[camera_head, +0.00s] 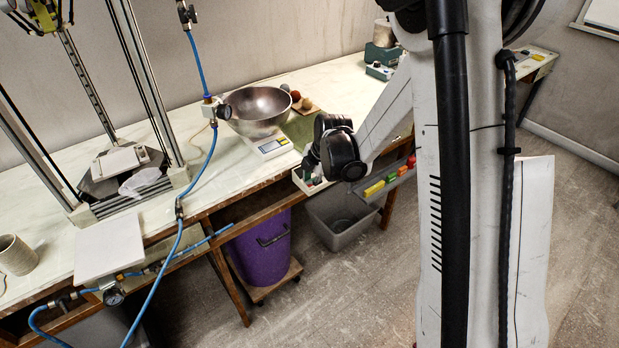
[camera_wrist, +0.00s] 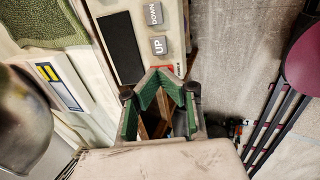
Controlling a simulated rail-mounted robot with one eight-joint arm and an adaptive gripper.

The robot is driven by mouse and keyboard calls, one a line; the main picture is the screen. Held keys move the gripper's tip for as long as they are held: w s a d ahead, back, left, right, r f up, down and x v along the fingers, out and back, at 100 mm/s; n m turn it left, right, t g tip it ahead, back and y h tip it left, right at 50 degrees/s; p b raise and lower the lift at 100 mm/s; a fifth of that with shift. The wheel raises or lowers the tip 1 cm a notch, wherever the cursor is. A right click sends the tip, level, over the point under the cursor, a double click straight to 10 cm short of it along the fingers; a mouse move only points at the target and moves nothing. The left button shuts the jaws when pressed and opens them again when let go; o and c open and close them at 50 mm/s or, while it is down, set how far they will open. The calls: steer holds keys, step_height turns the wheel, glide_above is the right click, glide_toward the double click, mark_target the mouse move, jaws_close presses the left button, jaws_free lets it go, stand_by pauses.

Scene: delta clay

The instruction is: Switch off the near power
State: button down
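A pale control box (camera_wrist: 123,35) with a black panel and grey DOWN and UP buttons fills the upper middle of the wrist view. Its near end has a red-edged label (camera_wrist: 178,69), partly hidden by my gripper. No switch marked as the power is readable there. My gripper (camera_wrist: 163,76) has green-padded fingers that draw together at the tips, just in front of this end; whether it touches is unclear. In the head view my gripper (camera_head: 309,160) hangs at the bench's front edge, above a small pale box (camera_head: 305,184) with dark green and red details.
A steel bowl (camera_head: 258,110), a white scale (camera_head: 269,147) and a green mat (camera_head: 302,130) lie close to my gripper. Coloured blocks (camera_head: 375,188) sit on a ledge to its right. A purple bin (camera_head: 260,245) and a grey bin (camera_head: 342,213) stand below.

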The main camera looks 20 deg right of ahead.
steer(key=shift+s+d+f, duration=0.15)
steer(key=shift+s+d, duration=0.05)
steer(key=shift+s, duration=0.35)
steer(key=p+v, duration=0.1)
steer(key=v, duration=1.3)
steer(key=shift+s, duration=0.3)
steer(key=shift+w+f, duration=0.1)
steer(key=shift+f, duration=0.05)
steer(key=w+b, duration=0.1)
steer(key=b, duration=0.4)
steer(key=shift+a+r, duration=0.1)
steer(key=shift+r, duration=0.3)
